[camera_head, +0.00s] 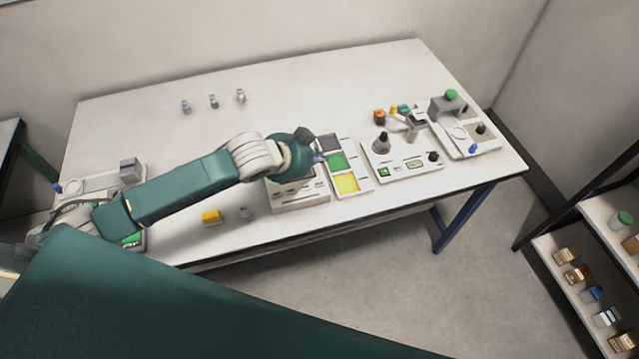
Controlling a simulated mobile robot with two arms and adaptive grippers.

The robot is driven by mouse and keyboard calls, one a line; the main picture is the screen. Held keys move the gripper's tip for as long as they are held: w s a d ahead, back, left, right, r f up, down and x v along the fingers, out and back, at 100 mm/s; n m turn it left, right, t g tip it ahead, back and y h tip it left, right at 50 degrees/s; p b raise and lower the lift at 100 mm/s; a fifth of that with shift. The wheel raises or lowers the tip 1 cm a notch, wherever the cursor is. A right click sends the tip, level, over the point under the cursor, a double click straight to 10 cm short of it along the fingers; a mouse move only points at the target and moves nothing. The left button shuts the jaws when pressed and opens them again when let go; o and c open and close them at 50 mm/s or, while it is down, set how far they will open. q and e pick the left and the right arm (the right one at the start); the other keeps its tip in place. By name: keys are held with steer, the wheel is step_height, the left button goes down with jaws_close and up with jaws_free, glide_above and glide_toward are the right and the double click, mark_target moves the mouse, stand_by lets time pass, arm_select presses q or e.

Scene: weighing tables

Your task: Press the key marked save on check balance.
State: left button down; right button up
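Several white bench devices with keys or displays stand on the table; their labels are too small to read, so I cannot tell which is the check balance or where its save key is. One device (300,198) is partly hidden under my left wrist. Another device (408,168), with a small green display and black knobs, stands right of the coloured tray. My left arm reaches across the table from the left. My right gripper does not show.
A tray (354,172) has grey, green and yellow sections. A device with a grey block (447,109) stands at the right. Three small vials (213,101) stand at the back. A shelf (562,240) with bottles is at right.

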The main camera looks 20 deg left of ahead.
arm_select(q)
steer(key=b, duration=0.7)
glide_above(319, 186)
step_height(319, 186, down, 6)
steer(key=shift+f, duration=0.1)
steer(key=shift+f+b, duration=0.3)
steer(key=shift+f, duration=0.8)
steer(key=shift+f, duration=0.1)
steer(key=shift+f, duration=0.35)
steer(key=shift+f, duration=0.4)
stand_by(0.4)
steer(key=shift+r, duration=0.1)
steer(key=shift+r+p, duration=0.75)
steer(key=shift+p, duration=0.3)
